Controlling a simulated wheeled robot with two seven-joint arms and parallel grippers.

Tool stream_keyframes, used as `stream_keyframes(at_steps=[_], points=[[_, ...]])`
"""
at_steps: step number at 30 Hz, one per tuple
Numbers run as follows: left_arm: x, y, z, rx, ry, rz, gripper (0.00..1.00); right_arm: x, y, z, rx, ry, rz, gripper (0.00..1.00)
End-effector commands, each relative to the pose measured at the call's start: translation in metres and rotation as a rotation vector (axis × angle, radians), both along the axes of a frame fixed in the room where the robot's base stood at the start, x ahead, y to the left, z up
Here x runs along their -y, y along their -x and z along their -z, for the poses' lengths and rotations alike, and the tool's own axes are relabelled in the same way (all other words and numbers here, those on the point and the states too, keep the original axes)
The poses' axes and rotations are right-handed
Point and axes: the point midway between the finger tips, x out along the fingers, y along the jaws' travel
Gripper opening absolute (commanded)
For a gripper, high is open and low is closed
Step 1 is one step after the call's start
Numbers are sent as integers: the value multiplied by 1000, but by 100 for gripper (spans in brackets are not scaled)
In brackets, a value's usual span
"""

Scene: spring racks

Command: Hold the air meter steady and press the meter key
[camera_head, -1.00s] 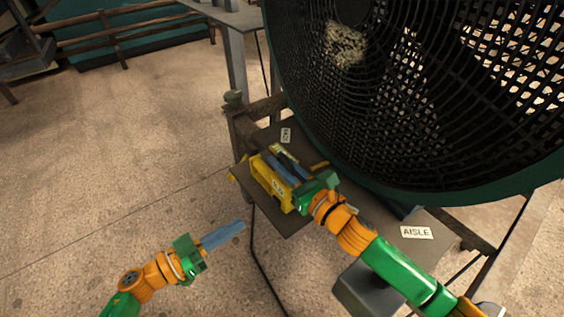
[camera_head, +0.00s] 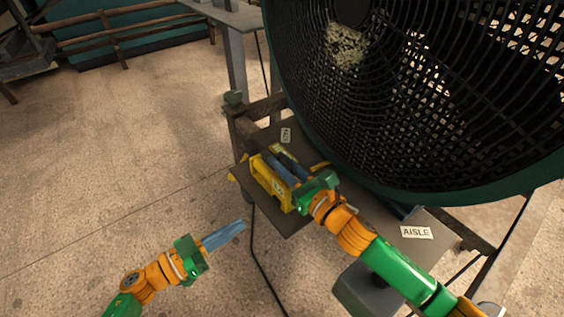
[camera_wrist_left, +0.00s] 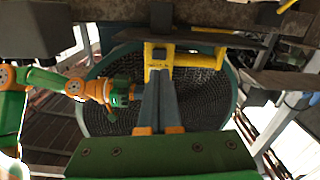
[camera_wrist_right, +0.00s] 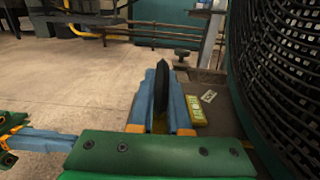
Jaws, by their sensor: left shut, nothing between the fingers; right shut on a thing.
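The yellow air meter (camera_head: 262,177) is at the left end of a dark shelf below the big fan, with a small pale label on its side. It also shows in the left wrist view (camera_wrist_left: 187,60), beyond the left fingertips. My right gripper (camera_head: 272,160) is over the shelf, shut on the meter. A dark upright part shows between its fingers in the right wrist view, where the fingers hide most of the meter. My left gripper (camera_head: 243,224) is shut and empty, left of and below the meter, apart from it. I cannot make out the meter key.
A large fan (camera_head: 400,110) with a black grille and green rim stands close behind the shelf (camera_head: 290,222). A yellow labelled block (camera_wrist_right: 195,109) and a small white tag (camera_wrist_right: 208,96) lie near the right gripper. An AISLE sign (camera_head: 416,232) is at right.

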Motion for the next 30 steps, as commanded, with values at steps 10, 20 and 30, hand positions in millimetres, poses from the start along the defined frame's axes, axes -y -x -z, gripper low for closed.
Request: stream_keyframes(at_steps=[10,20,30], points=[[24,7,3,289,-553,-513,0,0,0,0,-1,1,0,0],[17,0,-7,296,-758,-678,0,0,0,0,0,0,0,0],[64,-34,-7,296,-757,-677,0,0,0,0,0,0,0,0]])
